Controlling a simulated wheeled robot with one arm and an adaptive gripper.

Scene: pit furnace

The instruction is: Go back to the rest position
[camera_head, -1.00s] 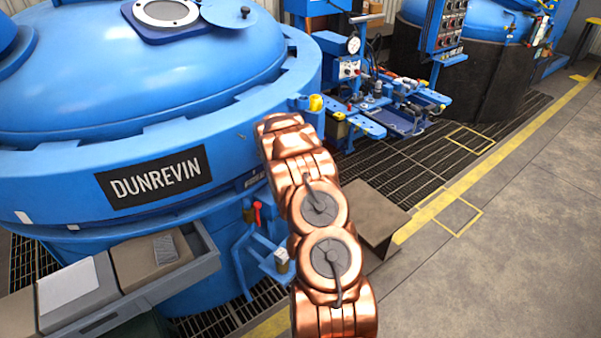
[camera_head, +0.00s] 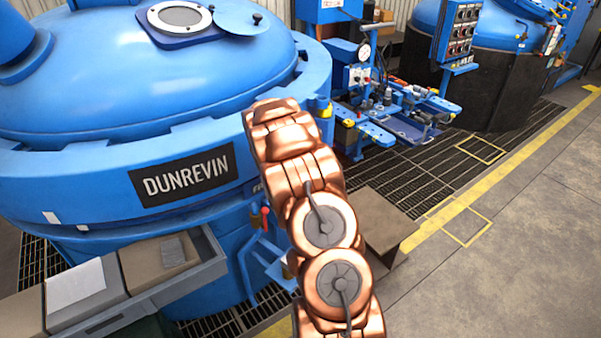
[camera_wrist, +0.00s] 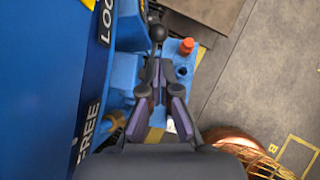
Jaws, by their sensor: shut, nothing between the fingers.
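My gripper (camera_wrist: 158,68) shows in the wrist view, its dark fingers drawn together with nothing between them. A black ball knob (camera_wrist: 157,32) appears just beyond the fingertips; I cannot tell how large the gap is. A blue bracket (camera_wrist: 178,75) with an orange-red cap (camera_wrist: 187,45) lies beyond, to the right of the fingers. In the head view my copper arm stretches up the middle in front of the blue furnace (camera_head: 90,205), and the gripper is hidden there.
The furnace bears a DUNREVIN plate (camera_head: 182,174). A grey tray of boxes (camera_head: 215,268) stands at lower left. A brown step (camera_head: 385,225) is right of my arm. A blue workbench (camera_head: 400,110) stands behind. The concrete floor (camera_head: 520,240) at right is clear.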

